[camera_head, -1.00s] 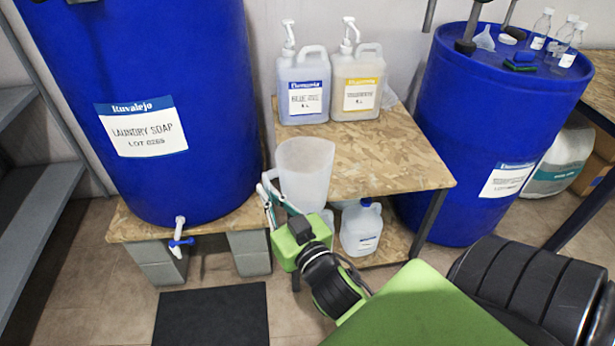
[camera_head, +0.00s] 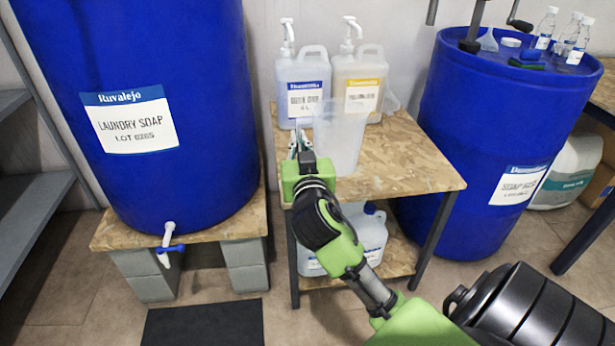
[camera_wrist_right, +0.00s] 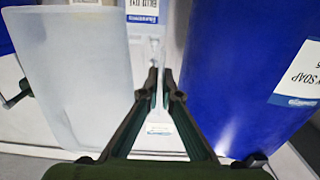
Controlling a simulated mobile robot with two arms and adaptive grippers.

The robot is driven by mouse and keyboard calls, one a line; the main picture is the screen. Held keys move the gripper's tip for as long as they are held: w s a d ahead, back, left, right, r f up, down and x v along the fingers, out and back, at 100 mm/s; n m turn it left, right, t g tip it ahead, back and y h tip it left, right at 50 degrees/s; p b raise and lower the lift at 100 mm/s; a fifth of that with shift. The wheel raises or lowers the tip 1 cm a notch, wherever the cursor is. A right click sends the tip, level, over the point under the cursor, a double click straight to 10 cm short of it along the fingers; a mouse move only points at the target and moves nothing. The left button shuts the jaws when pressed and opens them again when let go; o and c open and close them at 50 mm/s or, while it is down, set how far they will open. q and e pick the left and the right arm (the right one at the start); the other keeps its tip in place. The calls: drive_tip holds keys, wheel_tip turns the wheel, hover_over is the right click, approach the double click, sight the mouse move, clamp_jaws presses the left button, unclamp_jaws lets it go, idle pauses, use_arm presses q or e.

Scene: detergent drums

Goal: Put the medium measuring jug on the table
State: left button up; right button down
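A translucent whitish measuring jug (camera_head: 342,138) is over the left front part of the wooden-topped table (camera_head: 405,165). It stands upright, in front of two pump canisters. I cannot tell whether its base touches the tabletop. My right gripper (camera_head: 299,146) is at the jug's left side, its fingers nearly together on the handle side. In the right wrist view the jug (camera_wrist_right: 75,75) fills the left part, beside my right gripper (camera_wrist_right: 160,85); the handle between the fingers is hard to make out. My left gripper is not in view.
A blue-labelled canister (camera_head: 303,80) and a yellow-labelled canister (camera_head: 358,75) stand at the table's back. A large blue drum (camera_head: 140,50) is left, another blue drum (camera_head: 470,130) right. The tabletop's right front is clear. Jugs (camera_head: 372,238) stand on the lower shelf.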

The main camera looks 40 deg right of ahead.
drive_tip(key=shift+w, duration=0.1)
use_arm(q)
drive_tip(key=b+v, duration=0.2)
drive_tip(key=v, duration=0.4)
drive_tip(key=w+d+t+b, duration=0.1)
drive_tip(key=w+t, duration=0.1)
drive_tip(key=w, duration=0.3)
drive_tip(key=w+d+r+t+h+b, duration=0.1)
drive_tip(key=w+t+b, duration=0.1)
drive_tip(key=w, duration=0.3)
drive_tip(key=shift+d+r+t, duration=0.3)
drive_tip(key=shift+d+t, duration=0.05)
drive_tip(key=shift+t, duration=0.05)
use_arm(e)
drive_tip(key=w+d+f, duration=0.2)
drive_tip(key=w+f, duration=1)
drive_tip(key=w, duration=0.1)
drive_tip(key=shift+w+d+f, duration=0.25)
drive_tip(key=shift+w+f, duration=0.05)
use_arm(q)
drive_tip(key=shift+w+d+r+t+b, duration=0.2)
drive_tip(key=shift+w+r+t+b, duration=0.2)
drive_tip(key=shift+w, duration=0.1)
use_arm(e)
drive_tip(key=shift+f, duration=0.1)
